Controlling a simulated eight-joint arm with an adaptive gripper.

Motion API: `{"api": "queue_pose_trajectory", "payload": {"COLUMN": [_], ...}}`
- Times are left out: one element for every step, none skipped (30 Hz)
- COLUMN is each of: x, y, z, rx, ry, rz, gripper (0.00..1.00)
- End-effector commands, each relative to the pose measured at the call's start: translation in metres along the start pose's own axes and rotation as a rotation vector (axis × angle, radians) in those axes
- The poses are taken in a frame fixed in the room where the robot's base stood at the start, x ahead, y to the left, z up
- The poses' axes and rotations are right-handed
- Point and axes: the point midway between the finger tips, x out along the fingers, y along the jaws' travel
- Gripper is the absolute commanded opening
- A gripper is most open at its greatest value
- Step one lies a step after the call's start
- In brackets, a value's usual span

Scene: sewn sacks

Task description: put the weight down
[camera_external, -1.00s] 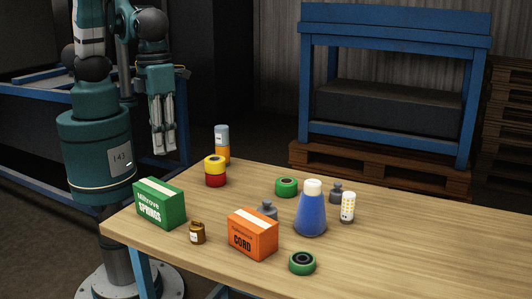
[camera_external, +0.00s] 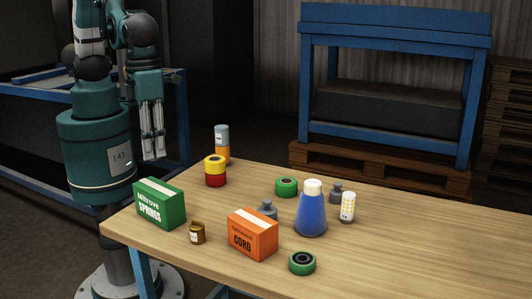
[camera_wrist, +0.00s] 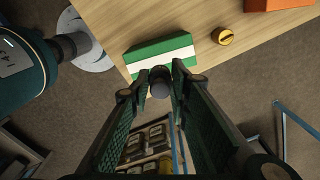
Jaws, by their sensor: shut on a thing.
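My gripper (camera_external: 153,158) hangs off the table's left end, behind the green box in the external view. In the wrist view my gripper (camera_wrist: 160,85) is shut on a small dark grey rounded thing (camera_wrist: 160,88), which looks like a weight. The external view does not show this held thing clearly. Two similar grey weights stand on the wooden table (camera_external: 350,260): one weight (camera_external: 267,208) behind the orange box, partly hidden, and another weight (camera_external: 336,190) behind the blue flask.
The right part of the table is clear.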

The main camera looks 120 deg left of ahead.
Motion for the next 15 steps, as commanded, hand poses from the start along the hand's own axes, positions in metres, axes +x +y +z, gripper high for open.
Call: {"api": "queue_pose_trajectory", "payload": {"x": [0.007, 0.010, 0.015, 0.019, 0.022, 0.026, 0.029, 0.032, 0.035, 0.036, 0.038, 0.039, 0.040, 0.041, 0.041], "y": [0.000, -0.001, -0.001, 0.000, 0.000, -0.001, -0.001, 0.000, 0.000, 0.000, 0.000, 0.000, 0.000, 0.000, 0.000], "z": [0.000, 0.000, 0.000, 0.000, 0.000, 0.000, 0.000, 0.000, 0.000, 0.000, 0.000, 0.000, 0.000, 0.000, 0.000], "rx": [0.000, 0.000, 0.000, 0.000, 0.000, 0.000, 0.000, 0.000, 0.000, 0.000, 0.000, 0.000, 0.000, 0.000, 0.000], "ry": [0.000, 0.000, 0.000, 0.000, 0.000, 0.000, 0.000, 0.000, 0.000, 0.000, 0.000, 0.000, 0.000, 0.000, 0.000], "rz": [0.000, 0.000, 0.000, 0.000, 0.000, 0.000, 0.000, 0.000, 0.000, 0.000, 0.000, 0.000, 0.000, 0.000, 0.000], "gripper": [0.04, 0.04, 0.04, 0.04, 0.04, 0.04, 0.04, 0.04, 0.04, 0.04, 0.04, 0.04, 0.04, 0.04, 0.04]}}
